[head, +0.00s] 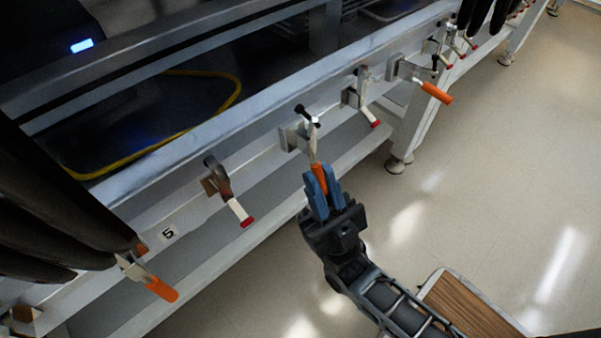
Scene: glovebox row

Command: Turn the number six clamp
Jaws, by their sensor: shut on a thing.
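In the head view, a toggle clamp (292,138) is mounted on the metal rail near the picture's middle. It has a black-tipped spindle at its top and an orange handle (318,174) pointing down toward me. My gripper (319,190) has its blue fingers shut on that orange handle, and they hide its lower part. No number shows beside this clamp; a "5" label (168,234) is on the rail further left. I cannot read a six anywhere.
Red-tipped clamps stand on both sides, one at left (230,195) and one at right (361,96). Other orange-handled clamps are at lower left (161,289) and upper right (436,92). Dark glove sleeves (42,220) hang at left. Open floor (480,190) lies right; a wooden-topped surface (455,305) is lower right.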

